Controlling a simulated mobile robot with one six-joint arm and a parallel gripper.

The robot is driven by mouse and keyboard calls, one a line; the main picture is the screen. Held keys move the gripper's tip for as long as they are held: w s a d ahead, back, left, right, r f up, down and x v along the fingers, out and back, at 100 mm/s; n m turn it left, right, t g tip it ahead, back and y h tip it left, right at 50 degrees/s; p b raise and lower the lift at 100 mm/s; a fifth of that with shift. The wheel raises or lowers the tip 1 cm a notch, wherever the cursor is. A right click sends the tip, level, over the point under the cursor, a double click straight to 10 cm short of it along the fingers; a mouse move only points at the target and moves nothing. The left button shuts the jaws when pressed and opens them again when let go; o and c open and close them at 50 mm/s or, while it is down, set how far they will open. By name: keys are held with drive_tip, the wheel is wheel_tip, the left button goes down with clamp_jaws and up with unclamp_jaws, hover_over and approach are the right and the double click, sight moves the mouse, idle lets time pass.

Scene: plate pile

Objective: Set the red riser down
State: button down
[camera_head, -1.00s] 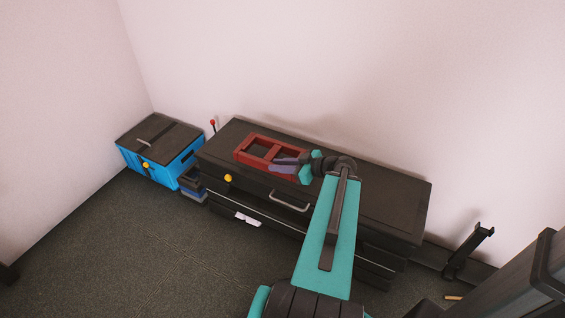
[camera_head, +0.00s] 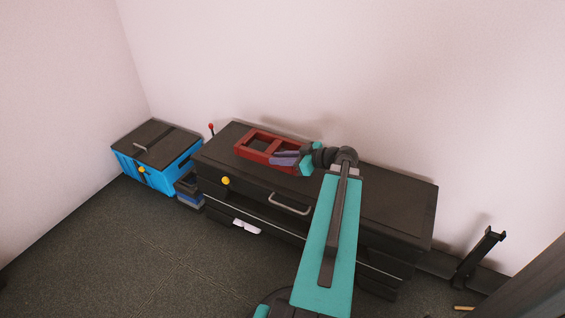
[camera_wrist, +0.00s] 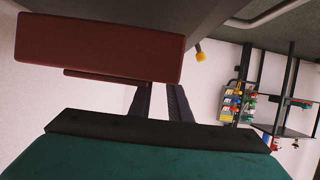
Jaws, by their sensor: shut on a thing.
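The red riser (camera_head: 256,155) is a dark red open frame with two openings, at the left end of the black cabinet's top (camera_head: 385,200). My gripper (camera_head: 284,156) comes in from the right and is shut on the riser's near right part. In the wrist view the riser's red side (camera_wrist: 95,50) fills the upper left, with my two dark fingers (camera_wrist: 162,100) reaching to its edge. Whether the riser touches the cabinet top or hovers just above it, I cannot tell.
A blue crate with a dark lid (camera_head: 155,150) stands left of the cabinet. A yellow knob (camera_head: 225,181) and a grey handle (camera_head: 289,204) stick out from the cabinet front. The cabinet top right of my arm is bare. A black stand (camera_head: 478,258) is at the right.

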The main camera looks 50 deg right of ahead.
drive_tip(key=shift+w+d+f, duration=0.1)
drive_tip(key=shift+w+d, duration=0.8)
drive_tip(key=shift+d, duration=0.3)
drive_tip(key=shift+f+b, duration=1.1)
drive_tip(key=shift+f, duration=0.65)
drive_tip(key=c, duration=1.6)
unclamp_jaws()
drive_tip(key=shift+c, duration=0.2)
drive_tip(key=shift+s, duration=0.15)
